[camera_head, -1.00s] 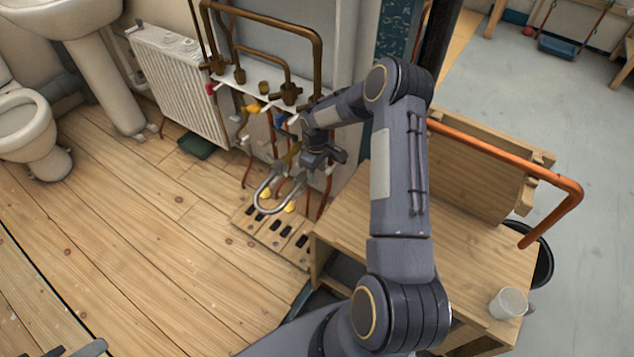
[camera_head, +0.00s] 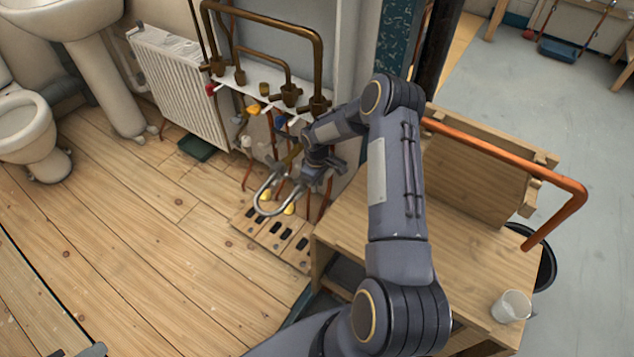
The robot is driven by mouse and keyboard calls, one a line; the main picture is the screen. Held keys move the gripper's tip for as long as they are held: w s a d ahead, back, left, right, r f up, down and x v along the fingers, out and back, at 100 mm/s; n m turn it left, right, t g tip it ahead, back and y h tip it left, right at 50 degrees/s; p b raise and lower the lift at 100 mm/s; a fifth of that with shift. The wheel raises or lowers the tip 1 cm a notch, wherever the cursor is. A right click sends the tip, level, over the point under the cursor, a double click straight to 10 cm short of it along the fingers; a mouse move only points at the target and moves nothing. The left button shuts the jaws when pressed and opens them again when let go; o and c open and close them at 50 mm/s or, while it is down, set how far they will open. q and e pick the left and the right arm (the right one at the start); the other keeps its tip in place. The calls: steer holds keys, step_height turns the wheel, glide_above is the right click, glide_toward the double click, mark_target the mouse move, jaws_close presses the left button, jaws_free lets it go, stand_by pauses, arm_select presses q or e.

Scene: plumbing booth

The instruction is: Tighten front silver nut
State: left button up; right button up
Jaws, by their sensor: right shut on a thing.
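A silver U-shaped pipe (camera_head: 264,203) stands in front of the pipe manifold, with its bend low and toward the front left. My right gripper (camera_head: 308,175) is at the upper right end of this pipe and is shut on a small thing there. The silver nut itself is hidden or too small to make out behind the fingers. Part of my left gripper (camera_head: 88,351) shows at the bottom left edge; its jaws are cut off by the frame.
Brass pipes (camera_head: 318,65) and coloured valves stand above on a white shelf. A slotted wooden block (camera_head: 262,238) lies below the U-pipe. A wooden bench (camera_head: 465,262) with a copper pipe (camera_head: 570,210) and a white cup (camera_head: 511,306) is at right.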

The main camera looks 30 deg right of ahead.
steer(key=shift+s+d+f+t+y+b, duration=0.15)
steer(key=shift+s+f+t+y+b, duration=0.2)
steer(key=shift+f+t+b, duration=0.35)
jaws_close()
steer(key=shift+t+b, duration=0.4)
steer(key=shift+t, duration=0.2)
steer(key=o, duration=0.9)
jaws_free()
steer(key=p+v, duration=0.2)
steer(key=v, duration=0.5)
steer(key=shift+r, duration=0.3)
steer(key=shift+s+d, duration=0.1)
steer(key=shift+d, duration=0.05)
